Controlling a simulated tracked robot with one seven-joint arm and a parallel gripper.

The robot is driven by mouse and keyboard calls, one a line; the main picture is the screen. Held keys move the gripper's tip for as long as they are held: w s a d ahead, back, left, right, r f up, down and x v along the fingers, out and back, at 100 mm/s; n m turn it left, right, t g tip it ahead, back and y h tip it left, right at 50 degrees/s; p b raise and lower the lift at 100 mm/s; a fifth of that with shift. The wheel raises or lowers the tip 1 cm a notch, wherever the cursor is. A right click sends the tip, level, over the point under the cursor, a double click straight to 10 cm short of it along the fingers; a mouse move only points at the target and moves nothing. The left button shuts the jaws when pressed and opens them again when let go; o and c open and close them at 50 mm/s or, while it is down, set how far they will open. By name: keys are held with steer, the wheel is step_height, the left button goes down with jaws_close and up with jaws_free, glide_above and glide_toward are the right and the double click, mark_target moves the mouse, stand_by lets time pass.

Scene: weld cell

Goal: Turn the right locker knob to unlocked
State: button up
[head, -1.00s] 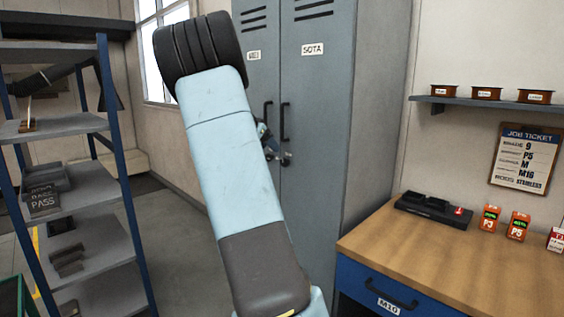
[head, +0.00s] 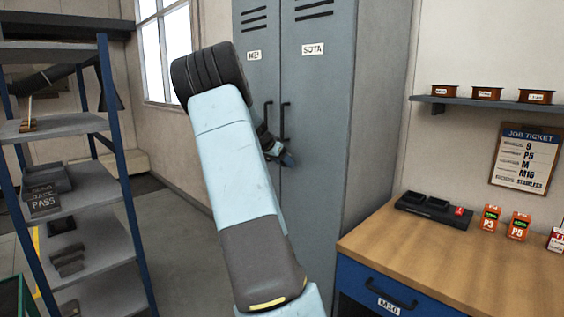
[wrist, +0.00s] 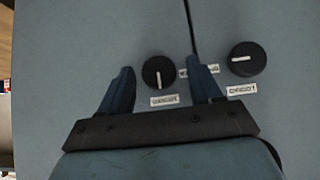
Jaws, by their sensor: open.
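The right locker door (head: 318,100), labelled SOTA, is closed in the head view. The wrist view appears upside down, with the bench at its left edge, so the right locker knob (wrist: 159,72) is the left one there. This knob is round and black, its white mark pointing down in the picture toward a small label. My gripper (wrist: 162,75) is open, its blue fingers on either side of this knob; contact cannot be told. In the head view my gripper (head: 284,156) is at the locker front and hides the knobs.
The other knob (wrist: 248,59) is just outside the gripper's right finger in the wrist view, its mark pointing left. Door handles (head: 286,121) are just above my gripper. A workbench (head: 470,262) stands right of the locker, a shelf rack (head: 100,235) at left.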

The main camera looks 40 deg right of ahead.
steer(key=c, duration=1)
steer(key=shift+w+a+f+n+g+h, duration=0.1)
steer(key=shift+w+f+n+g+h, duration=0.15)
steer(key=shift+n+g+h, duration=1)
steer(key=shift+w+f+n+g+h, duration=0.3)
steer(key=shift+n+g, duration=1.45)
steer(key=shift+g, duration=1)
steer(key=shift+w+a+f+n+g+h, duration=0.1)
steer(key=shift+w+f+n+g+h, duration=0.15)
steer(key=shift+n+g+h, duration=1)
steer(key=shift+d+n+g+y, duration=0.1)
steer(key=shift+n+g+y, duration=0.25)
steer(key=shift+g, duration=0.5)
steer(key=o, duration=1)
